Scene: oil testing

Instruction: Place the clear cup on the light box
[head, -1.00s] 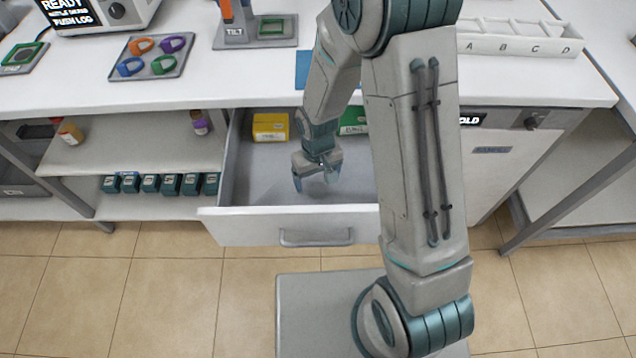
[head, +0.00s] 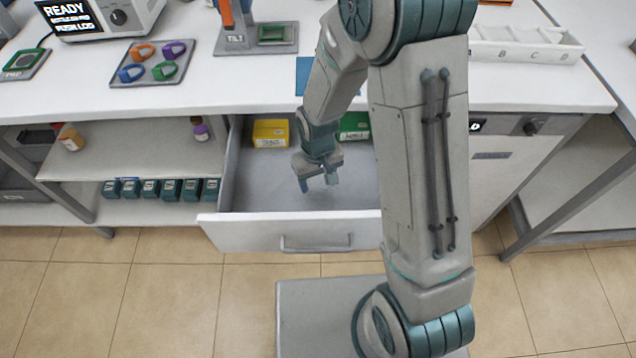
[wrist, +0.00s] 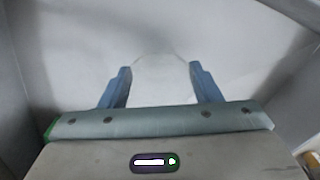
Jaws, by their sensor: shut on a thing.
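My gripper (head: 318,180) reaches down inside the open drawer (head: 300,232). In the wrist view my gripper (wrist: 160,72) has its blue fingers apart, with a faint, see-through shape between them. This looks like the clear cup (wrist: 160,80), shut between the fingers; only its thin, pale outline shows against the light drawer floor. The cup cannot be made out in the head view. I cannot pick out the light box for sure in either view; my arm hides part of the bench.
A yellow box (head: 270,133) and a green box (head: 354,126) stand at the back of the drawer. The bench edge overhangs it. A tray of coloured rings (head: 152,62), the TILT stand (head: 256,40), a blue mat (head: 308,75) and a white lettered rack (head: 525,45) are on the bench.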

